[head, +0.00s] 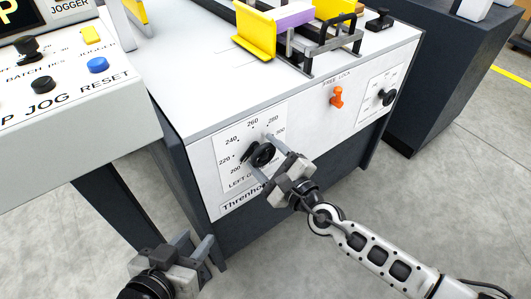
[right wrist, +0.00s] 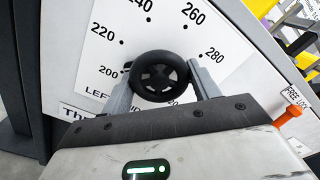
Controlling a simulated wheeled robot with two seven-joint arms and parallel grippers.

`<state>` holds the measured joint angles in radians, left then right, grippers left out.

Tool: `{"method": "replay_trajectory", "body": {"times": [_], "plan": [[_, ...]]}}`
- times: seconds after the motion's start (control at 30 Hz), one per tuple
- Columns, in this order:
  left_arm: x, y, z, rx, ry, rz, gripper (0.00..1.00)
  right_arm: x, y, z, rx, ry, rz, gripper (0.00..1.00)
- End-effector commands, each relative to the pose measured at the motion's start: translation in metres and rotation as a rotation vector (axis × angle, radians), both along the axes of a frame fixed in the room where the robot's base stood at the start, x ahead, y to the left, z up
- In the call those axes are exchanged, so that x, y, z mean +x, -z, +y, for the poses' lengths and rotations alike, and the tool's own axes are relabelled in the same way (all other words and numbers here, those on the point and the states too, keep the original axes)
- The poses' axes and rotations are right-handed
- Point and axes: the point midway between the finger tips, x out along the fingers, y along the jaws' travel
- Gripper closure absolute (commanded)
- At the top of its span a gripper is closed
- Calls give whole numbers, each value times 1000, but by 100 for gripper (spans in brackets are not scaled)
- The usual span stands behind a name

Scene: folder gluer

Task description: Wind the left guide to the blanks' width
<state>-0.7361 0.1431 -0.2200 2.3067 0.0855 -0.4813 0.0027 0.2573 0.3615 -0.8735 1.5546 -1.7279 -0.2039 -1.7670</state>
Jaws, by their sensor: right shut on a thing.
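The left guide's black handwheel (head: 263,154) sits on a white dial plate with numbers from 200 upward, on the machine's front panel. My right gripper (head: 266,152) is shut on this wheel, one finger on each side. In the right wrist view the wheel (right wrist: 160,76) lies between the two fingers, and 240, 260 and 280 show around it. A black pointer beside the wheel is partly hidden in the head view. Purple blanks (head: 294,19) lie on top beside a yellow guide plate (head: 256,37). My left gripper (head: 198,243) is open and empty, low at the left.
An orange free lock lever (head: 337,97) and a second dial with a black knob (head: 387,97) are to the right on the same panel. A control console (head: 70,125) with jog and reset buttons stands at the left. Clear floor lies in front of the machine.

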Motion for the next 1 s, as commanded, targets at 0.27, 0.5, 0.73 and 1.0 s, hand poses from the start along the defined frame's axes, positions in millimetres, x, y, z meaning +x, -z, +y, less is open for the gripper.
{"method": "replay_trajectory", "body": {"times": [0.27, 0.5, 0.73, 1.0], "plan": [[1, 2, 0, 3, 1, 10, 64, 0, 1, -1, -91, 0, -61, 62], [4, -1, -1, 2, 2, 2, 64, 0, 1, -1, -116, 0, -79, 62], [4, -1, -1, 1, 3, 2, 64, 0, 1, -1, -119, -1, -82, 62], [3, 0, -1, 3, 5, 4, 64, 0, 1, -1, -117, 0, -81, 18]]}}
